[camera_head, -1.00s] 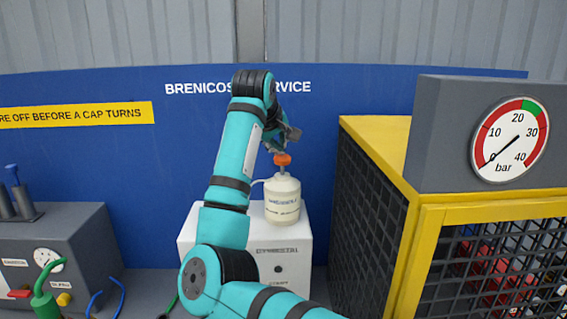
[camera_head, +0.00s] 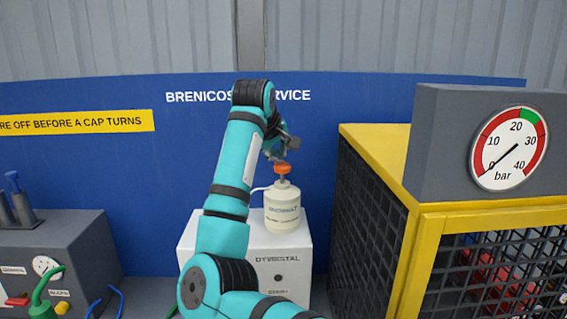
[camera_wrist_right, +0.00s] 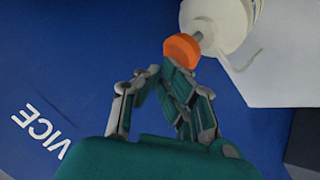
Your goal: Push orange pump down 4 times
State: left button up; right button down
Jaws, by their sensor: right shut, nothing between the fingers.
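The orange pump (camera_head: 283,169) tops a cream bottle (camera_head: 282,207) that stands upright on a white box (camera_head: 262,252). In the right wrist view the orange pump (camera_wrist_right: 182,49) shows just beyond my fingertips, with the bottle (camera_wrist_right: 216,22) behind it. My right gripper (camera_head: 281,155) is shut and empty, right above the pump; its fingers also show in the right wrist view (camera_wrist_right: 172,72). I cannot tell whether the fingertips touch the pump. My left gripper is not in view.
A yellow-framed mesh cage (camera_head: 376,200) with a pressure gauge (camera_head: 508,148) on a grey housing stands close on the right. A blue panel (camera_head: 160,200) rises behind. A grey box (camera_head: 60,240) with hoses is at the left.

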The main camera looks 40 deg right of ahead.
aim_at(279, 164)
jog(key=shift+f, duration=0.2)
jog(key=shift+f+b, duration=0.3)
jog(key=shift+b, duration=0.2)
jog(key=shift+f, duration=0.2)
dwell(0.4)
jog(key=shift+r, duration=0.7)
jog(key=shift+r+p, duration=2.25)
jog(key=shift+r, duration=0.75)
jog(key=shift+d, duration=0.1)
